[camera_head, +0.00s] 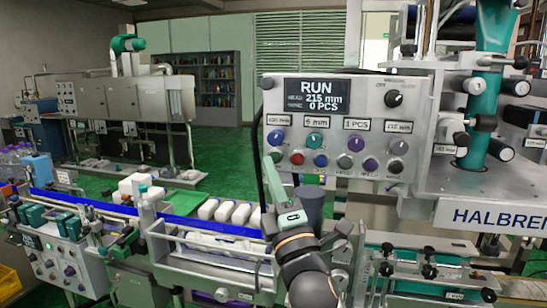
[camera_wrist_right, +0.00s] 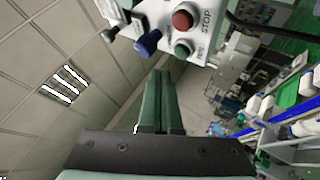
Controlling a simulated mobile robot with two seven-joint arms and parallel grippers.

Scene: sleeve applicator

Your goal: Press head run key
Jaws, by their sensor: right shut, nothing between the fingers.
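The grey control panel (camera_head: 345,112) has a dark screen (camera_head: 316,93) reading RUN, 215 mm and 0 PCS. At its lower left corner sits a green key (camera_head: 276,157), beside a red key (camera_head: 297,159). In the right wrist view the green key (camera_wrist_right: 183,48), whose label seems to read RUN, is next to the red STOP key (camera_wrist_right: 183,18). My right gripper (camera_head: 267,162) is shut and empty, its green fingers pointing up at the panel's lower left. In the wrist view its fingertips (camera_wrist_right: 160,73) appear just below and left of the green key; contact cannot be told. My left gripper is not in view.
A blue knob (camera_head: 277,136) is just above the green key; it juts out in the wrist view (camera_wrist_right: 148,42). More knobs fill the panel. A conveyor with white bottles (camera_head: 225,211) runs behind my right arm. A second control box (camera_head: 62,262) stands at left.

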